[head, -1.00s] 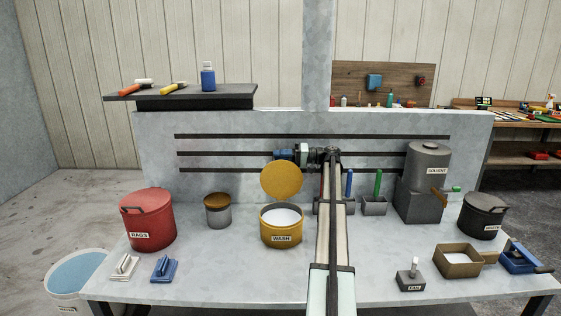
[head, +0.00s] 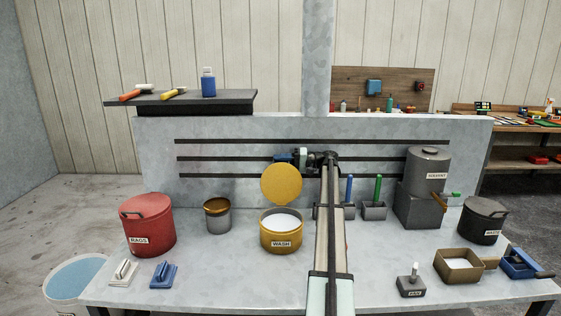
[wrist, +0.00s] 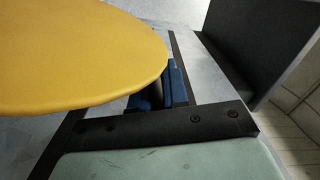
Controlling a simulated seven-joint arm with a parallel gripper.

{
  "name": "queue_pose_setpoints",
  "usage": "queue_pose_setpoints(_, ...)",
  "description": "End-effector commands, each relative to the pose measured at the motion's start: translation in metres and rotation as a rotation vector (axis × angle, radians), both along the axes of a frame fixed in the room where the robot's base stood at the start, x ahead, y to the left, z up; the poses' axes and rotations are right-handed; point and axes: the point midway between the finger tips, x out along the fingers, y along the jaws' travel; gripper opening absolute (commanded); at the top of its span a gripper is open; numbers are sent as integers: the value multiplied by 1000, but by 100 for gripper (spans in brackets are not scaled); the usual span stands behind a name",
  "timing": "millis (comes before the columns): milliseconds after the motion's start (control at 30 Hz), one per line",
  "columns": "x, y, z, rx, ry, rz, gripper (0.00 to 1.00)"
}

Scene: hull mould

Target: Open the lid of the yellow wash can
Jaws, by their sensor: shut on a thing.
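The yellow wash can (head: 281,236) stands on the bench, labelled WASH, with its open top showing a white inside. Its round yellow lid (head: 281,185) stands raised and roughly upright above the can's back rim. The lid fills the upper left of the wrist view (wrist: 75,55). My gripper (head: 284,158) is behind the lid's upper edge, partly hidden by it. In the wrist view its blue fingers (wrist: 172,88) are close together at the lid's edge, shut on the lid. The exact contact is hidden behind the disc.
A grey pot with a brown top (head: 217,215) and a red rags bin (head: 148,224) stand left of the can. My arm crosses the bench just right of it. Holders with blue and green sticks (head: 374,211) stand beyond. A low wall with dark rails (head: 230,176) is behind.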

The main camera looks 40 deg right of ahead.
Motion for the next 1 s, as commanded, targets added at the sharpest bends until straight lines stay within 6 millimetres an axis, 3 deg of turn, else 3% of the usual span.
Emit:
queue_pose_setpoints(233,0,0,-3,-2,5,1,36)
queue_pose_setpoints(633,-6,-7,-2,-1,3,-1,36)
queue_pose_setpoints(1000,-52,-55,-2,-2,3,-2,36)
